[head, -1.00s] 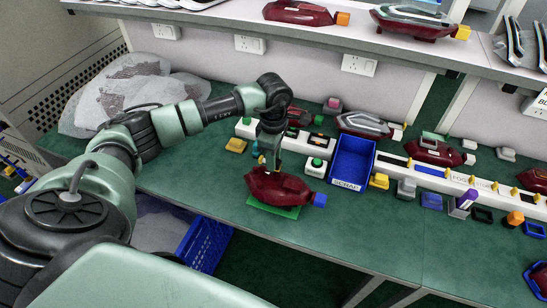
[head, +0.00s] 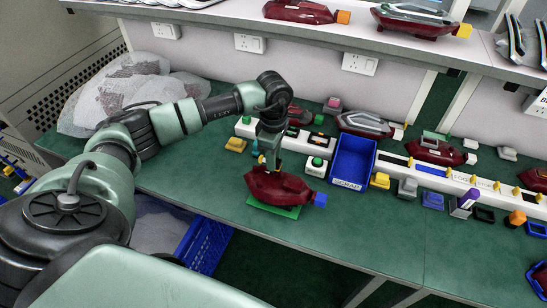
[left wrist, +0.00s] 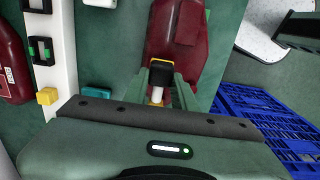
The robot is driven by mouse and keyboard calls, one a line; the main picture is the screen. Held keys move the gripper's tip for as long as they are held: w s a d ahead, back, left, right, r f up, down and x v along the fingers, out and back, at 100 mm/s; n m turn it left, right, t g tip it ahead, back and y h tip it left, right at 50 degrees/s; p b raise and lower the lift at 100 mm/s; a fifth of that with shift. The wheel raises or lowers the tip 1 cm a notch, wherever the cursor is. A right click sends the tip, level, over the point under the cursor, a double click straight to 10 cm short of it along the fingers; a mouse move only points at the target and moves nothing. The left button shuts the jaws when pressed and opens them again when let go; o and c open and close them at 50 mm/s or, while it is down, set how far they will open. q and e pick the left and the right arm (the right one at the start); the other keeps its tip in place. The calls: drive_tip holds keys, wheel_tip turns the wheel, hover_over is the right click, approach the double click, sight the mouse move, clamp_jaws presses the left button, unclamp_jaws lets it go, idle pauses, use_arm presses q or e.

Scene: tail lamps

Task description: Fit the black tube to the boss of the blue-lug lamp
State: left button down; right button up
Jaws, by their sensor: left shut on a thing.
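The dark red lamp with a blue lug (head: 278,187) lies on a green mat (head: 288,212) near the bench's front edge. Its red body (left wrist: 178,40) shows at the top of the left wrist view. My left gripper (head: 270,170) points down over this lamp. In the left wrist view, its fingers (left wrist: 160,78) are shut on the black tube (left wrist: 161,70). A small white piece with a yellowish end shows just below the tube in that view. The fingers hide the boss, and I cannot tell whether the tube touches it. My right gripper is out of view.
A blue scrap bin (head: 353,162) stands right of the lamp. A white strip (head: 415,165) with buttons and pegs runs behind. Other red lamps (head: 365,124) lie behind it. A shelf (head: 300,37) overhangs the back.

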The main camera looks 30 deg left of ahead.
use_arm(q)
drive_tip(key=shift+f+b, duration=1.3)
drive_tip(key=shift+f, duration=0.1)
drive_tip(key=shift+r, duration=0.15)
drive_tip(key=c, duration=1.1)
unclamp_jaws()
drive_tip(key=shift+o, duration=0.2)
drive_tip(key=shift+r, duration=0.4)
wheel_tip(320, 180, up, 7)
drive_tip(key=shift+f+b, duration=0.1)
drive_tip(key=shift+b, duration=0.65)
